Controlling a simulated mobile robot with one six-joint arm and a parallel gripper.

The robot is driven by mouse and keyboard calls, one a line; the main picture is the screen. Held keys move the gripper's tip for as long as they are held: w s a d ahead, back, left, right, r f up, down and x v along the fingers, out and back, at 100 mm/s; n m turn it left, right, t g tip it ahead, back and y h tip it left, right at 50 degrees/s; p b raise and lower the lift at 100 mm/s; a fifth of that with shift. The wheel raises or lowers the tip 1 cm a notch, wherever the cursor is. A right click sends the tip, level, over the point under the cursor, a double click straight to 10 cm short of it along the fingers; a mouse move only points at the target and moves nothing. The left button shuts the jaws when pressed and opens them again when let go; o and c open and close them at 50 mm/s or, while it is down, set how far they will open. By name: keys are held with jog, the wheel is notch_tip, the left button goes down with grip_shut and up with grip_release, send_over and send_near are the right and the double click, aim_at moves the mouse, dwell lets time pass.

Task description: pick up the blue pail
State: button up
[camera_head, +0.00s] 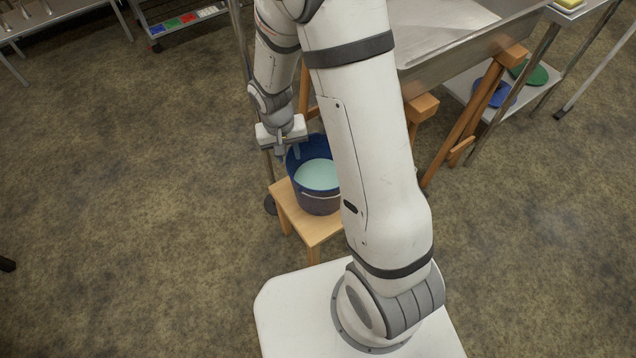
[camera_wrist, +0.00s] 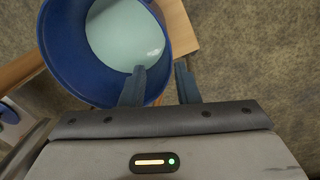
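The blue pail (camera_head: 318,204) stands upright on a small wooden stool (camera_head: 290,206), partly behind my arm. A pale blue-green surface shows inside it, and a thin light handle hangs along its near side. In the wrist view the pail (camera_wrist: 60,42) fills the upper left. My gripper (camera_head: 288,155) is at the pail's far left rim, pointing down. In the wrist view my gripper (camera_wrist: 160,83) is open with a gap between its fingers. One finger overlaps the pail's inside and the other lies outside the rim. Contact with the rim cannot be told.
A metal pan (camera_head: 440,45) on a wooden stand is just behind and right of the pail. A shelf with blue and green round items (camera_head: 493,93) stands farther right. A rack with coloured items (camera_head: 190,18) is at the back left.

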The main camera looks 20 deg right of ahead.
aim_at(288, 164)
jog(key=f, duration=0.2)
jog(key=f+b, duration=0.1)
jog(key=f, duration=0.2)
jog(key=shift+w+a, duration=0.1)
jog(key=shift+a, duration=0.1)
notch_tip(288, 164, down, 6)
jog(key=shift+d+r+b, duration=0.1)
jog(key=shift+d+b, duration=0.05)
jog(key=shift+b, duration=0.9)
jog(key=shift+c, duration=0.4)
grip_shut()
jog(key=shift+r, duration=0.15)
